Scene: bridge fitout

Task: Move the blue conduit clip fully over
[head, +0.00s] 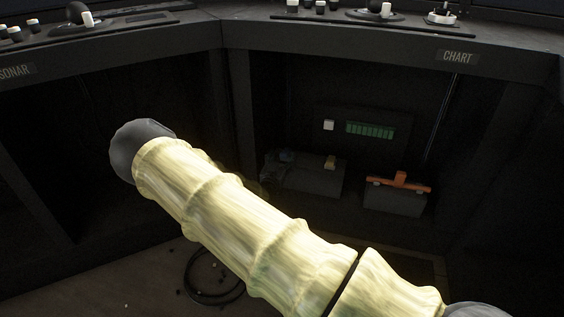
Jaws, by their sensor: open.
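A small dark blue piece (286,156), likely the blue conduit clip, shows dimly on the left part of a grey block (322,182) under the chart console. How it sits there is too dark to tell. A dark jointed shape (292,172) at the block's left looks like my gripper, open, close beside the blue piece. Its fingers are hard to make out, and I cannot tell whether they touch the clip. My arm in its pale yellow sleeve crosses the foreground and hides what lies behind it.
An orange part (400,183) lies on another grey block (394,201) to the right. Behind is a dark panel with a green terminal strip (370,130) and a white square (328,125). A black cable coil (213,297) lies on the floor.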

